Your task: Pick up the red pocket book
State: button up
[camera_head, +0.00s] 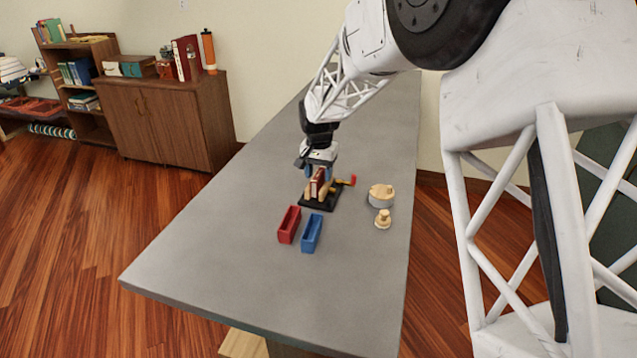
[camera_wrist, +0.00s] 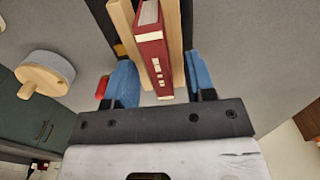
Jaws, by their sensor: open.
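The red pocket book (camera_head: 318,182) stands upright between light wooden blocks on a black base (camera_head: 313,204) on the grey table. In the wrist view the red book (camera_wrist: 152,52) shows its spine with pale bands, with a wooden strip on either side. My gripper (camera_head: 318,172) is above the holder in the head view. In the wrist view my gripper (camera_wrist: 160,84) is open, with one blue finger on each side of the book and its wooden strips. The fingers look apart from the book. The lower part of the book is hidden in the head view.
A red bin (camera_head: 289,225) and a blue bin (camera_head: 311,234) stand in front of the holder. A round wooden-topped container (camera_head: 381,196) and a small wooden knob-like piece (camera_head: 383,219) are at the right. A red-ended item (camera_head: 351,181) juts beside the holder. The table's left side is clear.

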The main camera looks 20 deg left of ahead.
aim_at(319, 173)
jog(key=shift+c, duration=0.5)
grip_shut()
jog(key=shift+r, duration=0.15)
notch_tip(319, 173, up, 10)
dwell(0.4)
dwell(0.5)
jog(key=s+a+f, duration=0.1)
jog(key=s, duration=0.7)
jog(key=s+a+f+n, duration=0.1)
jog(key=s, duration=0.8)
jog(key=shift+a+f, duration=0.25)
jog(key=shift+a, duration=0.1)
